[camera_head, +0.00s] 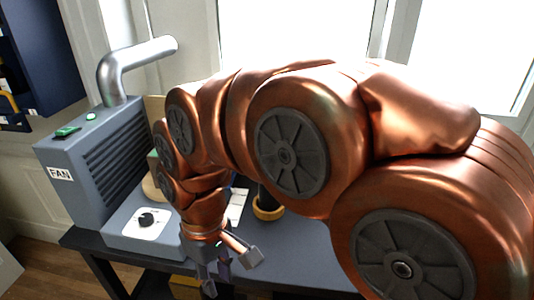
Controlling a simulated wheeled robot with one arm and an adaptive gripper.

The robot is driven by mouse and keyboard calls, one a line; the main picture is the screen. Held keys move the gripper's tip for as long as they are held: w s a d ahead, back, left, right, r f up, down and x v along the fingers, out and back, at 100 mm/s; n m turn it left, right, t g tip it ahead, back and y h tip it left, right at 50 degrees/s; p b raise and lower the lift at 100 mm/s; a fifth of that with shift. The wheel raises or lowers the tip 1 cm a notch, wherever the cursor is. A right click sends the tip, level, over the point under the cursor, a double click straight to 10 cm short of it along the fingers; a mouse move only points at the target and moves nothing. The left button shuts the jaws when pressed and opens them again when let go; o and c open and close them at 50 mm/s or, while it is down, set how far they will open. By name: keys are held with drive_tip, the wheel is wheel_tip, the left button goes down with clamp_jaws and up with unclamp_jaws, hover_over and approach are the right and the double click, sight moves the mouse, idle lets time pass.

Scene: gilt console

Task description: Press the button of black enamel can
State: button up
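A black upright object with a yellow ring at its foot (266,196) stands on the grey-blue table top, partly hidden behind my arm. It may be the black enamel can, but its top and any button on it are covered. My gripper (230,272) is at the lower middle of the view, pointing down near the table's front edge. Its two fingers are spread apart and I see nothing held between them. It is in front of and to the left of the black object.
A grey fan box (68,185) with green buttons, a vent and a metal pipe (135,62) stands at left. A knob (147,220) sits on a low grey panel (120,238). Papers (237,205) lie near the black object. My arm hides much of the table (300,274).

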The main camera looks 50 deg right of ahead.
drive_tip(key=w+d+r, duration=0.1)
drive_tip(key=w+r, duration=0.1)
drive_tip(key=w, duration=0.1)
drive_tip(key=w+d+r+n, duration=0.1)
drive_tip(key=w+d+r, duration=0.1)
drive_tip(key=w+d+r+n, duration=0.1)
drive_tip(key=w+r, duration=0.1)
drive_tip(key=w, duration=0.1)
drive_tip(key=shift+w+d+r+t+y, duration=0.25)
drive_tip(key=shift+w+r+t+y, duration=0.05)
drive_tip(key=shift+t+y, duration=0.1)
clamp_jaws()
drive_tip(key=w+d+r+n+t, duration=0.1)
drive_tip(key=w+d+r, duration=0.3)
drive_tip(key=d, duration=0.4)
drive_tip(key=w+d+r+n+t, duration=0.1)
drive_tip(key=w+d+r, duration=0.3)
drive_tip(key=d, duration=0.4)
drive_tip(key=s+d+r+n+t+p, duration=0.1)
drive_tip(key=s+d+r, duration=0.1)
drive_tip(key=d, duration=1.1)
drive_tip(key=shift+s+d+y, duration=0.2)
drive_tip(key=shift+d+y, duration=0.05)
drive_tip(key=shift+y, duration=0.05)
